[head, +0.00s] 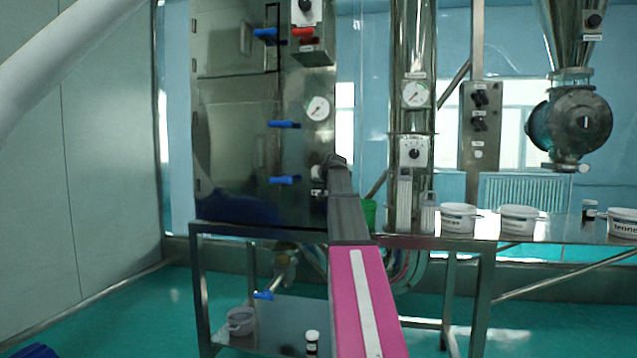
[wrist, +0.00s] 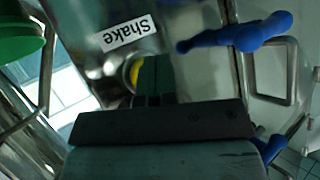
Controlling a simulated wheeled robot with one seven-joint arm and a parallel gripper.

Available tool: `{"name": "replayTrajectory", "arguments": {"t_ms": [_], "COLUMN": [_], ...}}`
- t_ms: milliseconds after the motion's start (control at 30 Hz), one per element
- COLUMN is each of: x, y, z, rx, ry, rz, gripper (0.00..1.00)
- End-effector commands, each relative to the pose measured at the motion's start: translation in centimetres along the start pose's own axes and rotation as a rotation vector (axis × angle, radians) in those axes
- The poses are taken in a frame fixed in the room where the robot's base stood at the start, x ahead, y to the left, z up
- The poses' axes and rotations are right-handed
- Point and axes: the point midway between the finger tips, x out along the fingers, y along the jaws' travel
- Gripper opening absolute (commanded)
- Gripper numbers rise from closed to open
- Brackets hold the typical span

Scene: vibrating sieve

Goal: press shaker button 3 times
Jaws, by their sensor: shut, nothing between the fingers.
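The shaker button is a yellow round button (wrist: 135,74) beside a white "Shake" label (wrist: 125,33) in the wrist view. Only its left edge shows; the rest is hidden behind the fingers. My gripper (wrist: 153,66) is shut and empty, with its dark fingertips right over the button. I cannot tell whether they touch it or how far in it is. In the head view my gripper (head: 334,162) is at the lower right front of the steel cabinet (head: 235,130), and the button is not clearly visible there.
A blue handle (wrist: 240,35) is close right of the fingers in the wrist view, and a green container (wrist: 18,35) is at left. In the head view blue latches (head: 284,180) stick out of the cabinet. White tubs (head: 518,220) stand on the bench at right.

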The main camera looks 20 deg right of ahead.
Motion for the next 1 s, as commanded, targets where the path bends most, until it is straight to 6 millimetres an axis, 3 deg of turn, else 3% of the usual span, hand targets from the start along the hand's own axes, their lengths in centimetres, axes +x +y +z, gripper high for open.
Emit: {"name": "replayTrajectory", "arguments": {"t_ms": [367,1000], "x": [-0.3,-3.5], "y": [-0.2,-2.5], "z": [0.3,2.6], "rx": [0.000,-0.001], "ry": [0.000,0.000], "rz": [0.000,0.001], "gripper": [0.00,0.00]}}
